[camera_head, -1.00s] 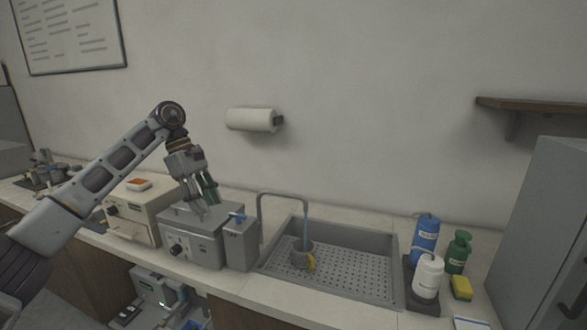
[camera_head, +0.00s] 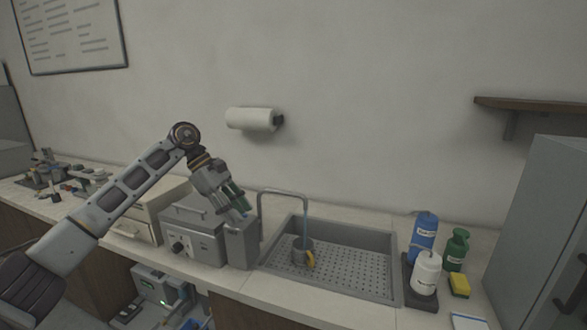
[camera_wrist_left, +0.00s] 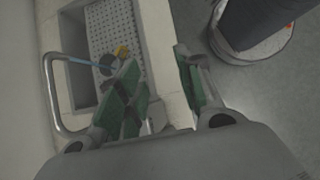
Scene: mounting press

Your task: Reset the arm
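My left arm comes in from the left in the head view. Its gripper (camera_head: 238,206) points down and to the right, above the small grey box (camera_head: 241,247) at the right side of the grey bench unit (camera_head: 190,240). In the left wrist view the green finger pads (camera_wrist_left: 160,85) stand apart with nothing between them, so the gripper is open and empty. It hides part of the box's top. My right gripper is in neither view.
Blue (camera_head: 424,238), green (camera_head: 456,249) and white (camera_head: 427,273) bottles stand further right. A paper towel roll (camera_head: 252,118) hangs on the wall behind.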

